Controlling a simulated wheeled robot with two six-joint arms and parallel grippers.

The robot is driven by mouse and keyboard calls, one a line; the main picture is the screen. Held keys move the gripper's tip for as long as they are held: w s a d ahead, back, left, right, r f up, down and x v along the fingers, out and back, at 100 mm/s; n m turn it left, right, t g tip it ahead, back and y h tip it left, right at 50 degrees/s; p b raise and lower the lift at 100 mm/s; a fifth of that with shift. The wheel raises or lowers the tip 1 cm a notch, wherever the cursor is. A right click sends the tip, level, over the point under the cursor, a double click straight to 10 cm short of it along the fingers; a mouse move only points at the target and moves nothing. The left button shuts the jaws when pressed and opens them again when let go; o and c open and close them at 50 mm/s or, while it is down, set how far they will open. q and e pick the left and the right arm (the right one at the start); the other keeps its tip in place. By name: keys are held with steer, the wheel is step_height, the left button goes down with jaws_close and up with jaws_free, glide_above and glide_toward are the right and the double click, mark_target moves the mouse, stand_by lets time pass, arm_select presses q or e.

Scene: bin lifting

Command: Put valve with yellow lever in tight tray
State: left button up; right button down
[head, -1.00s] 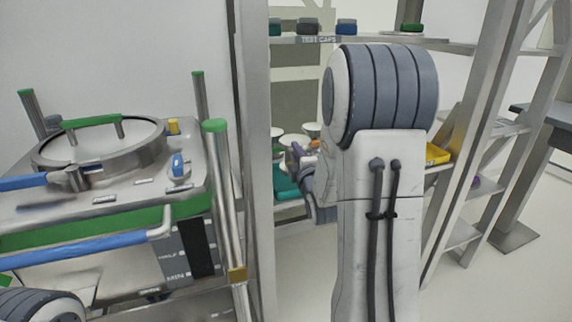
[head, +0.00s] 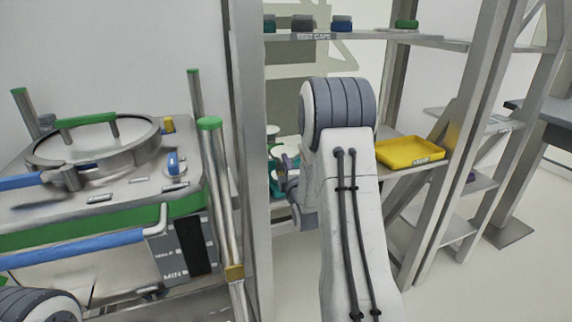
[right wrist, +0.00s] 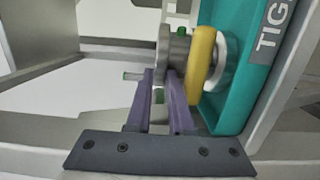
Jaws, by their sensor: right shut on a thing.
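In the right wrist view, my right gripper (right wrist: 160,100) has its purple fingers shut on a metal valve (right wrist: 176,50) with a thick yellow part (right wrist: 203,62) and a small green piece. The teal tight tray (right wrist: 240,75), labelled "TIG...", stands right beside the valve; whether they touch is not clear. In the head view, the right gripper (head: 291,164) shows only in part at the shelf, mostly hidden by my right arm. A strip of the teal tray (head: 275,185) shows behind it. My left gripper is not in view.
A yellow tray (head: 410,151) lies on the same shelf, right of my arm. Caps (head: 302,23) stand on the upper shelf labelled "TEST CAPS". Metal shelf posts (head: 243,150) flank the opening. A steel vessel (head: 95,145) with green and blue handles stands at left.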

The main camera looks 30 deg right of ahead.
steer(key=shift+r, duration=0.1)
steer(key=c, duration=1.2)
jaws_free()
steer(key=shift+f, duration=0.2)
steer(key=o, duration=0.4)
steer(key=shift+r, duration=0.15)
steer(key=p+v, duration=1.2)
steer(key=shift+p, duration=0.35)
